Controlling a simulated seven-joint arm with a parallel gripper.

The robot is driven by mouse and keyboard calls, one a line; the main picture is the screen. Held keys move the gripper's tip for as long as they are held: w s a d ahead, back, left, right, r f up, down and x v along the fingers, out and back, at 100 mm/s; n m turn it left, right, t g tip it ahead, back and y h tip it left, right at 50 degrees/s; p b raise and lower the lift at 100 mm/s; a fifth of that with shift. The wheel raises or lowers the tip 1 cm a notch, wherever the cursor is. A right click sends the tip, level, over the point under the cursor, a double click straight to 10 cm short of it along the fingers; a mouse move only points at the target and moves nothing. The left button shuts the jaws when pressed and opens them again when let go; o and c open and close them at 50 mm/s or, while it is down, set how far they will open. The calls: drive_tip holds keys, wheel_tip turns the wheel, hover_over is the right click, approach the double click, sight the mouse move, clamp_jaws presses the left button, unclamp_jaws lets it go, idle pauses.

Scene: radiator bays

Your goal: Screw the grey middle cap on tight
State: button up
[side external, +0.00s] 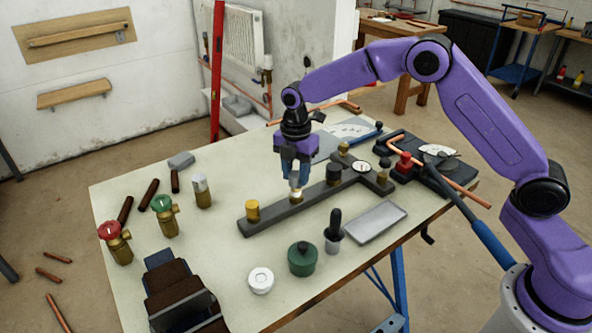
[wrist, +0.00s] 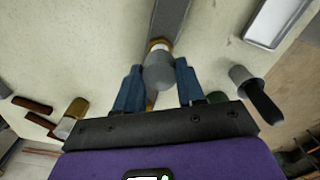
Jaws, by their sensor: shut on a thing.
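The grey middle cap (wrist: 158,72) is between the two blue fingers of my gripper (wrist: 158,88) in the wrist view. My gripper (side external: 297,176) is shut on it and points down over the dark manifold bar (side external: 274,215). A brass stub (side external: 296,196) stands on the bar directly under the cap, with a pale band showing between them; the brass also shows in the wrist view (wrist: 158,44). The cap looks roughly upright over the stub. I cannot tell how far it is threaded on. The fingers partly hide the cap in the side view.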

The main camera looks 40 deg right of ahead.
drive_tip(key=shift+f, duration=0.85)
idle(0.4)
drive_tip(key=o, duration=1.1)
wheel_tip(320, 180, up, 18)
drive_tip(key=shift+f, duration=0.25)
drive_tip(key=shift+c, duration=0.8)
drive_tip(key=shift+n, duration=0.4)
wheel_tip(320, 180, down, 9)
drive_tip(key=shift+r, duration=0.1)
drive_tip(key=shift+f, duration=2.5)
